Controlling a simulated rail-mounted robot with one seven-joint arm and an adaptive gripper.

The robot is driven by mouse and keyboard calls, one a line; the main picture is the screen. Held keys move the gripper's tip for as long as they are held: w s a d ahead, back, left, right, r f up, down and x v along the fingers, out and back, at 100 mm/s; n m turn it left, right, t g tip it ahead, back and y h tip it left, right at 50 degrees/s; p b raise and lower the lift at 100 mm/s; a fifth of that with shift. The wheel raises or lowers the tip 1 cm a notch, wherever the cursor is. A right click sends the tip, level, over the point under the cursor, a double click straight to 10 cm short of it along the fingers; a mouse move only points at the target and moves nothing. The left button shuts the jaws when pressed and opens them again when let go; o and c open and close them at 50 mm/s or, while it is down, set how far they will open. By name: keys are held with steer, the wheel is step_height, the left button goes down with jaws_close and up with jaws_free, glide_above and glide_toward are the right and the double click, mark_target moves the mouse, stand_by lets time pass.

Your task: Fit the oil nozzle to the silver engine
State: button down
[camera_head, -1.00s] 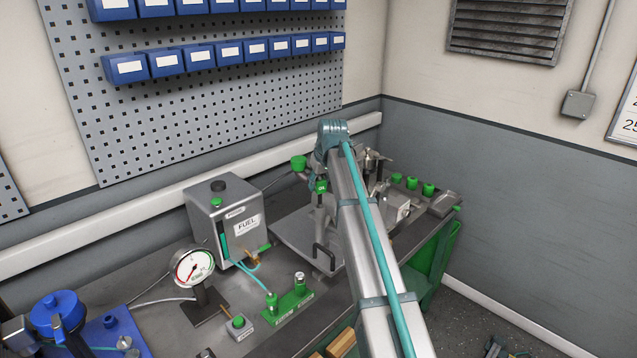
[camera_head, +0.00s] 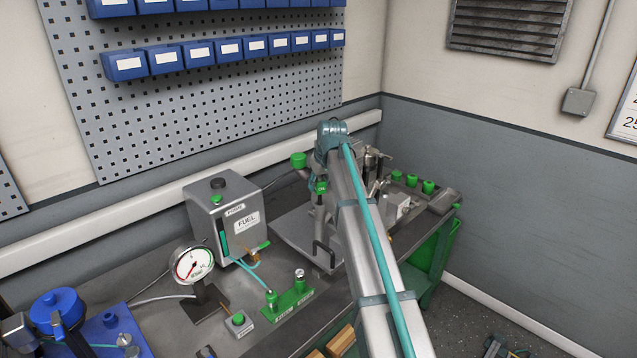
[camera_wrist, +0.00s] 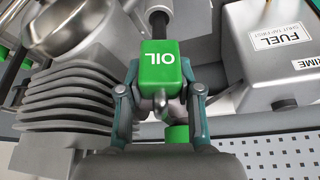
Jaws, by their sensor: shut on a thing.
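In the wrist view my gripper (camera_wrist: 160,96) is shut on the oil nozzle (camera_wrist: 160,65), a green block marked OIL with a dark stem at the top of the picture. A finger stands on each side of it. The silver engine's grey finned block (camera_wrist: 68,100) is just left of my gripper. A green cap (camera_wrist: 178,135) shows below the nozzle, nearer the palm. I cannot tell whether the nozzle touches the engine. In the head view my arm hides most of the engine and my gripper.
The fuel tank (camera_head: 221,218) stands left of the engine area, and right of my gripper in the wrist view (camera_wrist: 275,60). Several green caps (camera_head: 412,181) stand right of the arm.

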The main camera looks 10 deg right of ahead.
mark_target(318, 194)
steer(key=shift+f, duration=0.25)
stand_by(0.4)
steer(key=shift+f, duration=0.65)
steer(key=shift+f+b, duration=0.25)
steer(key=shift+b, duration=0.1)
steer(key=shift+f+b, duration=0.3)
steer(key=shift+f, duration=0.6)
steer(key=c, duration=0.7)
jaws_free()
